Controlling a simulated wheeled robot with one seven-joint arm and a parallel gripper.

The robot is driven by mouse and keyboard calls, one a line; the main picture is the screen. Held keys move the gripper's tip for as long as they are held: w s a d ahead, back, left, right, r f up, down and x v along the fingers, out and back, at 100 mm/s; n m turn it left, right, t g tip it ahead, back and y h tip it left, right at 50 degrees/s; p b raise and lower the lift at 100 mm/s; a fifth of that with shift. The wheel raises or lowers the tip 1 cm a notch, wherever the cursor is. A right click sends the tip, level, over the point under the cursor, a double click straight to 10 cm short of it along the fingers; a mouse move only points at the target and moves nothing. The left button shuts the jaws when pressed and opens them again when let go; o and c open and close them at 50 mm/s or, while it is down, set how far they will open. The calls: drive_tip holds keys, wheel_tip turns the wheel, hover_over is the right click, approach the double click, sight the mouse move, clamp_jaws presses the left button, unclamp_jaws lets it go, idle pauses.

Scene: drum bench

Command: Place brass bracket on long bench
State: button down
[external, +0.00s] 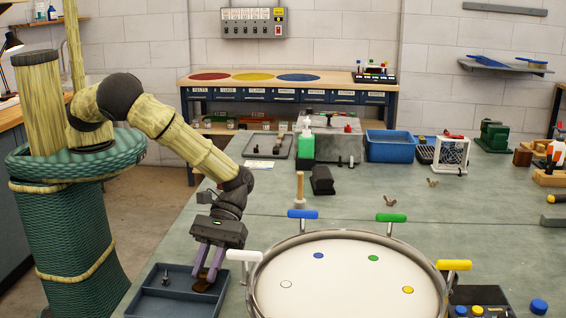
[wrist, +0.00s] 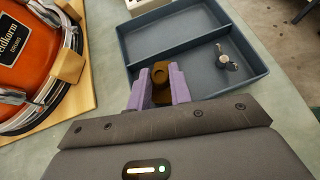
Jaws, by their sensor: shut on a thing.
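The brass bracket (external: 203,285) is a small brown-gold piece held between the purple fingers of my gripper (external: 210,262). In the wrist view the bracket (wrist: 160,74) shows between the fingertips (wrist: 160,88), with a round hole or boss at its top. The gripper is shut on it and points down over the right end of a blue-grey divided tray (external: 150,307). I cannot tell whether the bracket touches the tray or hangs just above it. The long bench (external: 260,215) has a grey-green top that carries the tray.
A small metal fitting (external: 165,276) lies in the tray. A large drum (external: 345,280) with coloured handles stands right of my gripper. A wooden-handled mallet (external: 300,190) and a black block (external: 322,180) stand behind it.

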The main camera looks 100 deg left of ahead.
drive_tip(key=shift+f+b, duration=0.3)
drive_tip(key=shift+f, duration=0.2)
idle(0.4)
drive_tip(key=c, duration=1.2)
unclamp_jaws()
drive_tip(key=b+v, duration=0.3)
drive_tip(key=v, duration=1.4)
drive_tip(key=shift+a+r, duration=0.15)
drive_tip(key=shift+r, duration=0.05)
